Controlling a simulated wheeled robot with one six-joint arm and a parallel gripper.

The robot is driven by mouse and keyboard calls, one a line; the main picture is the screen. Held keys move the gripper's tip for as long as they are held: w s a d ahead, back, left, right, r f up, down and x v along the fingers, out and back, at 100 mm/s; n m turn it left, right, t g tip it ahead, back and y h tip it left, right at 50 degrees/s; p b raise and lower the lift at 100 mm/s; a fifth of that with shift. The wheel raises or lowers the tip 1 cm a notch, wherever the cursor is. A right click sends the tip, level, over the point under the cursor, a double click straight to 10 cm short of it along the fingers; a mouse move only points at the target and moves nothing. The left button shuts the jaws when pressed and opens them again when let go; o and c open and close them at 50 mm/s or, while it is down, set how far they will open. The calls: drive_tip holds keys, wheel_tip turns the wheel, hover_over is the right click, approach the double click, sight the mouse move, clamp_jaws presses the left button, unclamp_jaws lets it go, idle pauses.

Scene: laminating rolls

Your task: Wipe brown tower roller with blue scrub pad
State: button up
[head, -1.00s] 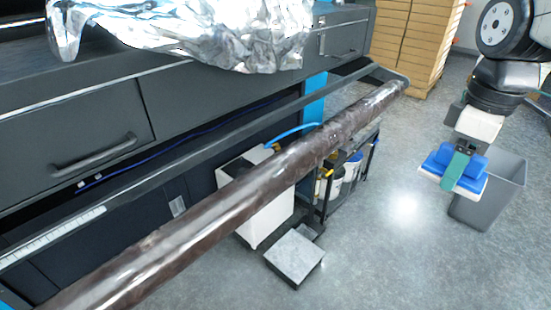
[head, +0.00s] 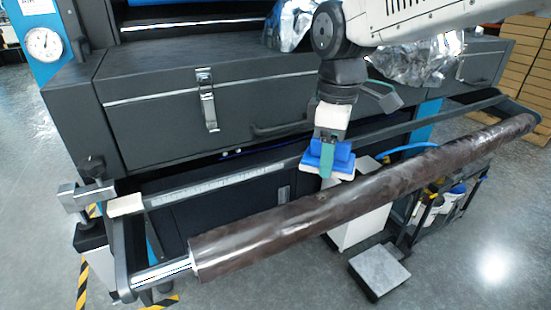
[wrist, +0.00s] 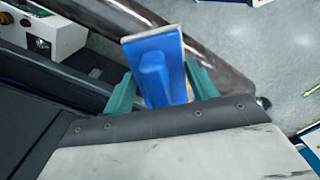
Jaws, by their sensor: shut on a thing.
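The brown tower roller (head: 370,195) is a long, shiny, dark brown cylinder across the front of the machine, with a bare metal shaft at its left end. It also crosses the upper part of the wrist view (wrist: 210,48). My gripper (head: 327,160) is shut on the blue scrub pad (head: 344,160), which has a pale lower layer. In the wrist view, the teal fingers of my gripper (wrist: 160,88) stand on either side of the blue pad (wrist: 155,60). In the head view the pad is above and behind the roller's middle. I cannot tell whether they touch.
A dark rail (head: 250,170) runs behind the roller, under the machine's drawers (head: 150,120). Crumpled foil (head: 420,62) lies above. A white box (head: 355,225), a small cart (head: 440,215) and a grey-topped step (head: 378,270) are below. The floor in front is clear.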

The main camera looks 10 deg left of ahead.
sight(319, 198)
drive_tip(key=shift+s+a+f, duration=0.2)
drive_tip(key=shift+a, duration=0.3)
drive_tip(key=shift+f, duration=3.95)
drive_tip(key=shift+w+d, duration=0.5)
drive_tip(key=shift+d, duration=0.35)
drive_tip(key=shift+c, duration=0.3)
drive_tip(key=shift+w+d+r, duration=0.1)
drive_tip(key=shift+w+d, duration=0.45)
drive_tip(key=shift+d, duration=0.15)
drive_tip(key=shift+w+a, duration=0.1)
drive_tip(key=shift+s+a, duration=0.5)
drive_tip(key=shift+a, duration=0.25)
drive_tip(key=shift+s+a, duration=0.15)
drive_tip(key=shift+s, duration=0.1)
drive_tip(key=shift+s+a, duration=0.35)
drive_tip(key=shift+a, duration=0.15)
wheel_tip(319, 198, up, 3)
drive_tip(key=shift+d+f, duration=0.15)
drive_tip(key=shift+a+r, duration=0.25)
drive_tip(key=shift+r, duration=2.5)
